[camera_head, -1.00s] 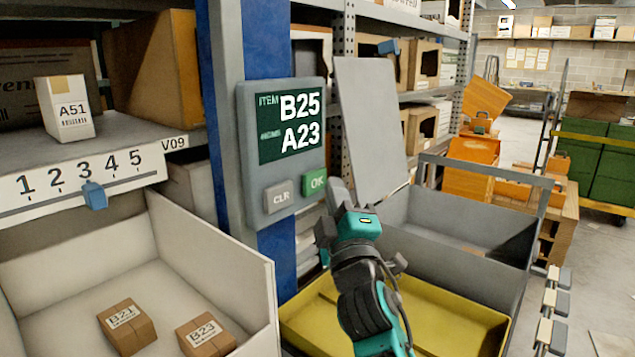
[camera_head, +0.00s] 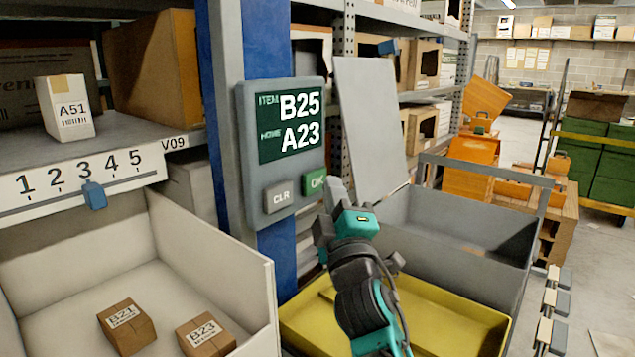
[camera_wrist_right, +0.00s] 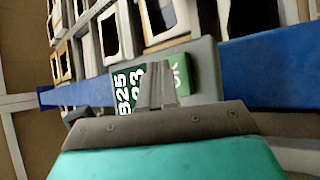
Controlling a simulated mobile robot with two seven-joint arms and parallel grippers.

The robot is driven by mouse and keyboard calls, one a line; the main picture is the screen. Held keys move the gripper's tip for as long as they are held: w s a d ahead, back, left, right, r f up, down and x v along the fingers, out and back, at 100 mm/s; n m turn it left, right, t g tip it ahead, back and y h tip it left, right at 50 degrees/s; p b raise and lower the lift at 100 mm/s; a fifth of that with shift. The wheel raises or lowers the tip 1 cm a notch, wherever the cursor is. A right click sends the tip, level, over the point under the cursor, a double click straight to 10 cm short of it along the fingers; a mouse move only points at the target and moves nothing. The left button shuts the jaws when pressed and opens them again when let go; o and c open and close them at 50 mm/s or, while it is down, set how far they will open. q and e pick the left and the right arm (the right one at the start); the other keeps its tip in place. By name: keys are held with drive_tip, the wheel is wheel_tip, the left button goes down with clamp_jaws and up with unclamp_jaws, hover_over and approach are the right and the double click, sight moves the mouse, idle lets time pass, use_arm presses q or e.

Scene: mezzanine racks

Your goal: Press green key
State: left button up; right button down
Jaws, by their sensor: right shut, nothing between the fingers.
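The green OK key (camera_head: 314,186) is at the lower right of a grey panel (camera_head: 246,160) on the blue rack post. My right gripper (camera_head: 334,188) is shut and empty, with its fingertips just right of the green key, close to its edge. In the right wrist view the shut fingers (camera_wrist_right: 156,72) point toward the panel, and the green key (camera_wrist_right: 180,74) shows right beside them. I cannot tell whether the tips touch the key. A grey CLR key (camera_head: 281,196) sits left of the green one. My left gripper is not in view.
The panel's screen (camera_head: 291,121) reads B25 and A23. A thin grey board (camera_head: 368,120) stands behind my right gripper. Below are a grey bin (camera_head: 450,220), a yellow tray (camera_head: 440,310) and a pale bin (camera_head: 215,260) with boxes B21 and B23.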

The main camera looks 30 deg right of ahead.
drive_tip(key=shift+w+a, duration=0.1)
drive_tip(key=shift+w, duration=0.1)
drive_tip(key=shift+w+a, duration=0.15)
drive_tip(key=shift+w, duration=0.3)
idle(0.7)
idle(0.3)
drive_tip(key=shift+s+d, duration=0.35)
drive_tip(key=shift+s, duration=0.5)
drive_tip(key=shift+s+d+p, duration=0.25)
drive_tip(key=shift+s+d, duration=0.05)
drive_tip(key=shift+s, duration=0.5)
drive_tip(key=shift+s+d+p, duration=0.3)
drive_tip(key=shift+s+d, duration=0.05)
drive_tip(key=shift+s, duration=0.4)
drive_tip(key=shift+s+d+p, duration=0.25)
drive_tip(key=shift+s+d, duration=0.05)
drive_tip(key=shift+s, duration=0.5)
